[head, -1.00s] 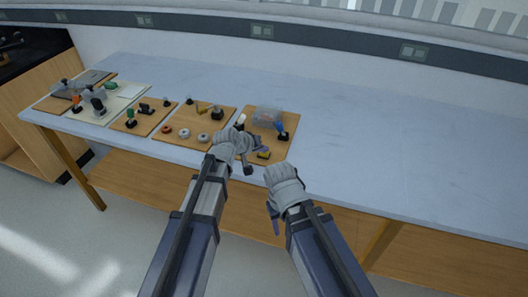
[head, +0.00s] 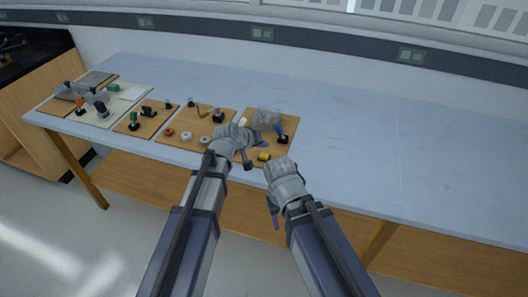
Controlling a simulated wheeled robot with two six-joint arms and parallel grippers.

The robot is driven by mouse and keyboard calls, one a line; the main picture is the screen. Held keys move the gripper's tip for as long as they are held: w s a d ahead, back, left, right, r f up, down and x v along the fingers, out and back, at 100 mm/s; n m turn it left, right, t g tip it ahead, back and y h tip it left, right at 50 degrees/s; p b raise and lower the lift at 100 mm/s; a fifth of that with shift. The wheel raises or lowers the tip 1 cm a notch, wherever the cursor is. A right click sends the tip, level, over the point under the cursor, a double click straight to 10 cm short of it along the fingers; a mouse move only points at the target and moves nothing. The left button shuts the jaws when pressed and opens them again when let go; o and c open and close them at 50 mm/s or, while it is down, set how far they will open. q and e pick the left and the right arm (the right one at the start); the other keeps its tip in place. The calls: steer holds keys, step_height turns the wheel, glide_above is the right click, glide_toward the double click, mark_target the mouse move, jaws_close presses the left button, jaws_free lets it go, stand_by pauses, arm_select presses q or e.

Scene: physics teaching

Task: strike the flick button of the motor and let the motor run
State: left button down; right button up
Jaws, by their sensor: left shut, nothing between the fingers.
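The rightmost wooden board (head: 288,154) carries a clear, see-through part (head: 267,117), a blue part on a dark foot (head: 281,132) and a small yellow block (head: 263,157). The clear part may be the motor, but I cannot make out a flick button. My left gripper (head: 250,154) is shut and empty. It is over the board's left side, left of the blue part and near the yellow block; I cannot tell whether it touches anything. It hides part of the board. My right gripper (head: 272,212) is at the table's front edge, pointing down; its jaw opening is unclear.
A second board (head: 185,148) with ring-shaped parts lies to the left. Farther left are a smaller board (head: 122,125) and a pale board (head: 125,97) with a green part. The table (head: 400,165) is clear to the right.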

arm_select(q)
step_height(320, 180, up, 3)
steer(key=shift+f+p, duration=0.15)
steer(key=shift+p, duration=0.8)
steer(key=shift+f, duration=0.1)
steer(key=s+a+f+m+g+y, duration=0.2)
steer(key=s, duration=0.6)
steer(key=s+a+f+m+g+y, duration=0.1)
steer(key=s+f+g+y, duration=0.1)
steer(key=s, duration=0.7)
steer(key=s+a+f+m+g+y, duration=0.2)
steer(key=s+g, duration=0.1)
steer(key=s, duration=0.5)
steer(key=shift+s+a+f+m+g+y, duration=0.25)
steer(key=shift+s+a+m+g+y, duration=0.05)
steer(key=shift+s+g+y, duration=0.1)
stand_by(1.9)
